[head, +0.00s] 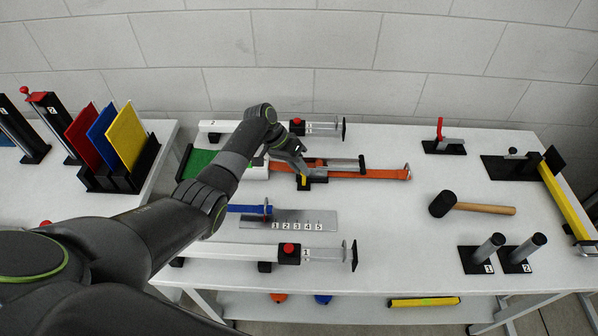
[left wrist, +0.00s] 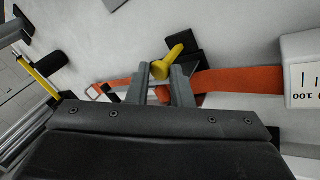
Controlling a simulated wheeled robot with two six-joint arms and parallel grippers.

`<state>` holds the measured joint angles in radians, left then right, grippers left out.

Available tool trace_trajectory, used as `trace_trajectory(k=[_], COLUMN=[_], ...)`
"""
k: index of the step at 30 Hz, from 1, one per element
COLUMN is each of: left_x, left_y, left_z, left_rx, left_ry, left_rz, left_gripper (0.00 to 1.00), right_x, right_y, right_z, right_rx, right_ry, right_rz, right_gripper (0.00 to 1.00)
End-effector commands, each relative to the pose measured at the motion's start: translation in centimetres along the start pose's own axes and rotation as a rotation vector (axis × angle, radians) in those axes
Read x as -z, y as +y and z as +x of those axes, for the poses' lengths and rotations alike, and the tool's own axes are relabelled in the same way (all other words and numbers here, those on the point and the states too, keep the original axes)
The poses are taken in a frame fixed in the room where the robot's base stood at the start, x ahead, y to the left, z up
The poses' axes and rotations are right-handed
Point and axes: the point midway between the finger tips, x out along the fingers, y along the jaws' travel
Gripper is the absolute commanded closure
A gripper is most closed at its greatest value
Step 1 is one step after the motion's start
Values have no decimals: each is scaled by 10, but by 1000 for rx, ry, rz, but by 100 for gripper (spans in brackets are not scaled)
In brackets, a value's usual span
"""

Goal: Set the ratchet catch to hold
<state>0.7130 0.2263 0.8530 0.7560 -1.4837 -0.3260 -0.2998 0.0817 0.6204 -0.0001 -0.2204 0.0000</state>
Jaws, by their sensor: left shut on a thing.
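The ratchet (head: 318,178) sits on an orange strap (head: 385,173) on the white table, with a grey bar reaching to the right. Its small yellow catch (head: 303,181) is on the near side; in the left wrist view the yellow catch (left wrist: 172,62) shows as a rounded lever. My left gripper (head: 300,168) comes down onto the ratchet from the upper left. In the left wrist view its fingers (left wrist: 163,78) are closed around the yellow catch. The gripper hides part of the ratchet body. My right gripper is not in view.
Numbered white rails (head: 230,251) lie in front of and behind the strap. The table between ratchet and mallet is clear.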

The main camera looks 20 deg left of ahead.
Motion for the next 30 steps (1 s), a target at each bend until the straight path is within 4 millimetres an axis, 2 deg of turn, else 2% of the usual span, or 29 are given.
trace_trajectory(k=[15,16,21,30], left_x=[2,2,2,2], left_y=[-1,-1,-1,-1], left_z=[0,0,0,-1], left_rx=[-9,-9,-9,-9], left_ry=[-14,-13,-13,-13], left_rz=[-10,-10,-9,-9], left_gripper=[100,79,58,58], right_x=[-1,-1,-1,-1], right_y=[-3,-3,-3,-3], right_z=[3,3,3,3], right_rx=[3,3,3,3], right_ry=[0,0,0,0], right_rz=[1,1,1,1], right_gripper=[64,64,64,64])
